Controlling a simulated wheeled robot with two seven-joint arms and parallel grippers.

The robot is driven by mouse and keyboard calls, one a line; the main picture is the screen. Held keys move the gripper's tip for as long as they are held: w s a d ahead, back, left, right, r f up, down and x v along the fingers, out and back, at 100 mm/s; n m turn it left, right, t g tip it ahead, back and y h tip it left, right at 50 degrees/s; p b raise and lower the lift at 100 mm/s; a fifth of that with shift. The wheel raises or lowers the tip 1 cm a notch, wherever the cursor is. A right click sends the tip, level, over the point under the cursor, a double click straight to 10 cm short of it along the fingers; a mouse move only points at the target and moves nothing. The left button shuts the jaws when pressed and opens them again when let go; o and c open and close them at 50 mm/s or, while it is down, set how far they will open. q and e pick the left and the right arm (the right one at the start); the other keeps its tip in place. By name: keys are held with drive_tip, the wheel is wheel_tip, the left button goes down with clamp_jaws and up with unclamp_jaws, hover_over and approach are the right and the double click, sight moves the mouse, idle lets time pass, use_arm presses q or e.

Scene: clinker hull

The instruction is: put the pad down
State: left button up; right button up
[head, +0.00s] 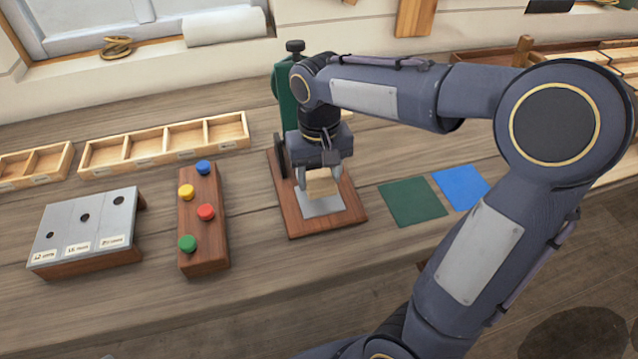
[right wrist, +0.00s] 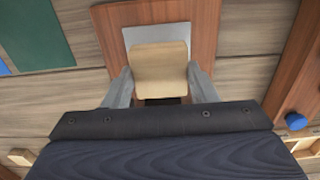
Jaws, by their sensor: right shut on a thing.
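The pad (head: 321,184) is a small light-tan block. My right gripper (head: 319,182) is shut on it, over a grey plate (head: 322,208) on a dark wooden base (head: 348,205). In the right wrist view the pad (right wrist: 159,68) sits between the two grey fingers, with part of the grey plate (right wrist: 158,34) showing beyond it. I cannot tell whether the pad touches the plate. A green upright part (head: 284,90) with a dark knob stands at the back of the base, partly hidden by my right arm. My left gripper is not in view.
A green square (head: 412,202) and a blue square (head: 461,187) lie right of the base. A wooden block with several coloured knobs (head: 204,240) and a holed metal-topped block (head: 85,228) stand to the left. Compartment trays (head: 165,145) line the back.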

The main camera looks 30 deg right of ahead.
sight(319, 176)
drive_tip(key=shift+w+d+f, duration=0.1)
drive_tip(key=shift+w+f, duration=0.1)
drive_tip(key=shift+f, duration=0.85)
drive_tip(key=shift+w+d+f, duration=0.1)
drive_tip(key=shift+w+f, duration=0.05)
drive_tip(key=shift+f, duration=0.85)
drive_tip(key=shift+f, duration=0.1)
drive_tip(key=o, duration=1)
drive_tip(key=shift+c, duration=0.2)
wheel_tip(319, 176, up, 11)
drive_tip(key=shift+f+p, duration=0.1)
drive_tip(key=shift+p, duration=0.3)
drive_tip(key=shift+s+r, duration=0.1)
drive_tip(key=shift+r, duration=0.55)
drive_tip(key=s+a+f+t+y, duration=0.2)
drive_tip(key=s+f, duration=0.1)
drive_tip(key=s, duration=0.5)
drive_tip(key=s+a+f+n+t+y, duration=0.1)
drive_tip(key=s+a+f+t, duration=0.1)
drive_tip(key=s, duration=0.6)
wheel_tip(319, 176, down, 3)
drive_tip(key=shift+s+r+t+y, duration=0.2)
drive_tip(key=shift+s+t+y, duration=0.2)
drive_tip(key=shift+t, duration=0.4)
